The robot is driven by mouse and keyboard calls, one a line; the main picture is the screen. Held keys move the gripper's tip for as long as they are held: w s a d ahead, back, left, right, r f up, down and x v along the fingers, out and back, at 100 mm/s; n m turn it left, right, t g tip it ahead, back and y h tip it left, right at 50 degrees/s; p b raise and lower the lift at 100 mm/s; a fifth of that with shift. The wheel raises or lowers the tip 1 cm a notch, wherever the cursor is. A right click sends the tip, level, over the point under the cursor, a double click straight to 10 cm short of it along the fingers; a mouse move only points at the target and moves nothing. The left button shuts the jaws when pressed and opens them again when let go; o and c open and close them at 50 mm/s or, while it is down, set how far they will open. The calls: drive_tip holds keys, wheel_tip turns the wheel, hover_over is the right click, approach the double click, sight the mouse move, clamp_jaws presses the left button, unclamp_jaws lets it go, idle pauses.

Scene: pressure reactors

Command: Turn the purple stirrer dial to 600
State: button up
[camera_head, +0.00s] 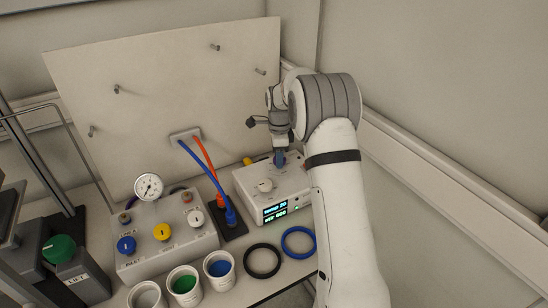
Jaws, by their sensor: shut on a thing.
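My gripper (280,152) points down over the back of the box. It is shut on a small blue-purple piece (280,159), which appears to be the purple stirrer dial. The fingers hide most of it, so its pointer and scale cannot be read.
A grey box with a pressure gauge (148,186) and several coloured knobs stands left. Blue and orange hoses (204,170) run beside the white box. Cups, a black ring (262,275) and a blue ring (285,251) lie in front. A pegged panel (160,100) stands behind.

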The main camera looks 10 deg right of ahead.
drive_tip(key=shift+s+f+m, duration=0.15)
drive_tip(key=shift+s+m, duration=0.1)
drive_tip(key=shift+m, duration=0.15)
drive_tip(key=o, duration=0.9)
drive_tip(key=shift+r, duration=0.2)
drive_tip(key=shift+o, duration=0.3)
wheel_tip(320, 180, up, 8)
drive_tip(key=shift+f, duration=0.1)
